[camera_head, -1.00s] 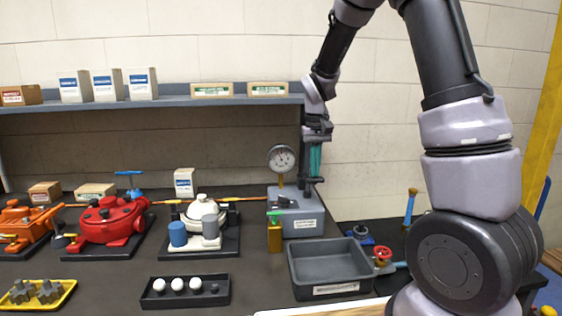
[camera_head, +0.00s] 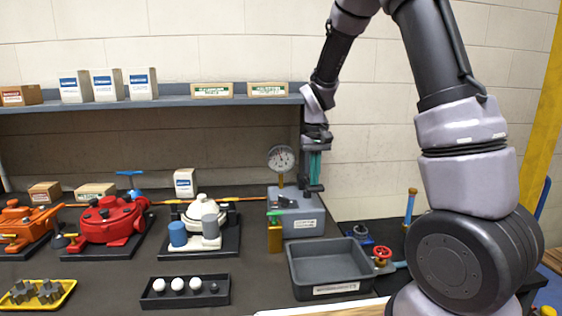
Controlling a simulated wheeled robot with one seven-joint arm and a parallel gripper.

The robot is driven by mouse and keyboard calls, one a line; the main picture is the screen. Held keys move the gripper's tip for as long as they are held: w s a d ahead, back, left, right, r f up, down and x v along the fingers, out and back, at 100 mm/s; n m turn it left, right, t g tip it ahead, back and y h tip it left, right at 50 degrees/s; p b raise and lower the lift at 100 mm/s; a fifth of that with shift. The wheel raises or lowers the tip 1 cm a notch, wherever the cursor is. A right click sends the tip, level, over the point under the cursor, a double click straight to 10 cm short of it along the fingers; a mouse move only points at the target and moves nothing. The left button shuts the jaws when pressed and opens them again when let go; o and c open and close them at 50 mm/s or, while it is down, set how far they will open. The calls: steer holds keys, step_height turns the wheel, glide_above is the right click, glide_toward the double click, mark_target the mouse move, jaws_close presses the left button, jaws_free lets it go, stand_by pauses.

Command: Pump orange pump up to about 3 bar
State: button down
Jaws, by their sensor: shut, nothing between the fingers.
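The orange pump (camera_head: 18,219) sits on a dark base at the far left of the bench, partly cut off by the picture edge. A round white gauge (camera_head: 281,158) stands on a brass stem above a grey box (camera_head: 303,221) with a white label. The gauge is too small to read. My gripper (camera_head: 313,187) points down over the right part of this grey box, far to the right of the orange pump. It is shut. A teal upright part (camera_head: 315,165) shows at the gripper. I cannot tell whether the fingertips touch the box.
A red pump (camera_head: 108,221) and a white-topped unit (camera_head: 203,212) stand left of the box. A black tray (camera_head: 186,291) holds several white balls. A shelf (camera_head: 190,101) hangs behind.

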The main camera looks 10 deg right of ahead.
steer(key=shift+f, duration=1.05)
steer(key=shift+r, duration=4.8)
